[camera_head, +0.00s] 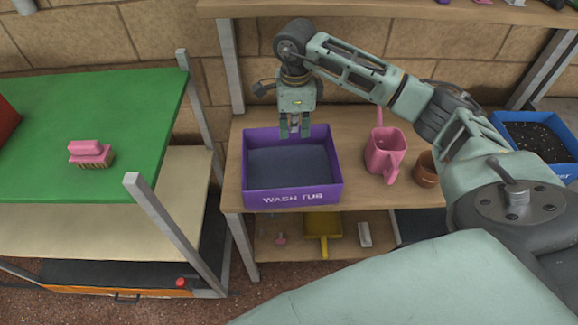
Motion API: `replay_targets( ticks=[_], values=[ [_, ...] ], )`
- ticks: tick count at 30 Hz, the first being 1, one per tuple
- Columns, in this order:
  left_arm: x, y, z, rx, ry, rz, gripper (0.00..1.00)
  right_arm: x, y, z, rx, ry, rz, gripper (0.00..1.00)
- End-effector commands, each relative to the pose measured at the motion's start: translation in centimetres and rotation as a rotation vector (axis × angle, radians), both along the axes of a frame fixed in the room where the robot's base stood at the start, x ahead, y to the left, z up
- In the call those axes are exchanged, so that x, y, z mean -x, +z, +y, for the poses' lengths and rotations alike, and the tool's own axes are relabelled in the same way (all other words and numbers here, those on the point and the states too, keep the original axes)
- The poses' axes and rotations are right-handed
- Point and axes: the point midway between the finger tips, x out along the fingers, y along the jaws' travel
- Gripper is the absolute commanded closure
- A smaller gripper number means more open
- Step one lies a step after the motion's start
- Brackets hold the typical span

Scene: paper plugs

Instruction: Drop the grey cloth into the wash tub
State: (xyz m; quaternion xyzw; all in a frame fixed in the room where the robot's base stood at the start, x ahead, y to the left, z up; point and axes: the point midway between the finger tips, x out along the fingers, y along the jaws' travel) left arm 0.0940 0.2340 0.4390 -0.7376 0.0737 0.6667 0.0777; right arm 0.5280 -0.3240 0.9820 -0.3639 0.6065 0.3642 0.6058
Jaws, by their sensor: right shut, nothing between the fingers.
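The purple wash tub (292,198), labelled "WASH TUB", stands upright on the wooden shelf in the middle. Its inside shows a flat dark grey-blue surface; I cannot tell whether this is cloth, water or the tub's floor. I cannot make out a separate grey cloth anywhere in view. My right gripper (294,132) points down over the back rim of the tub, its fingers shut with nothing between them. My left gripper is not in view.
A pink watering can (383,153) and a terracotta pot (425,169) stand right of the tub. A blue soil bin (530,140) is at far right. A pink brush (90,153) lies on the green tabletop (50,185). A yellow dustpan (323,226) lies on the lower shelf.

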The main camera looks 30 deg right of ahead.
Motion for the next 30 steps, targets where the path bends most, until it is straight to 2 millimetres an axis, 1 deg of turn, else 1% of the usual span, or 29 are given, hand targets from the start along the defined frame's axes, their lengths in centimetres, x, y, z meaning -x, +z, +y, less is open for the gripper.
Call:
replay_targets(
  ticks=[1,6,30],
  values=[
    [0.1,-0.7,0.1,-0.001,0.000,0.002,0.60,0.0,-1.0,0.0,-0.001,0.000,0.002,1.00],
    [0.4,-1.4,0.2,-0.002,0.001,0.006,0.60,0.0,-2.2,0.0,0.000,-0.001,-0.001,1.00],
    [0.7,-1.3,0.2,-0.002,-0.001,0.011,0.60,0.0,-2.2,0.0,0.000,0.000,-0.001,1.00]
  ],
)
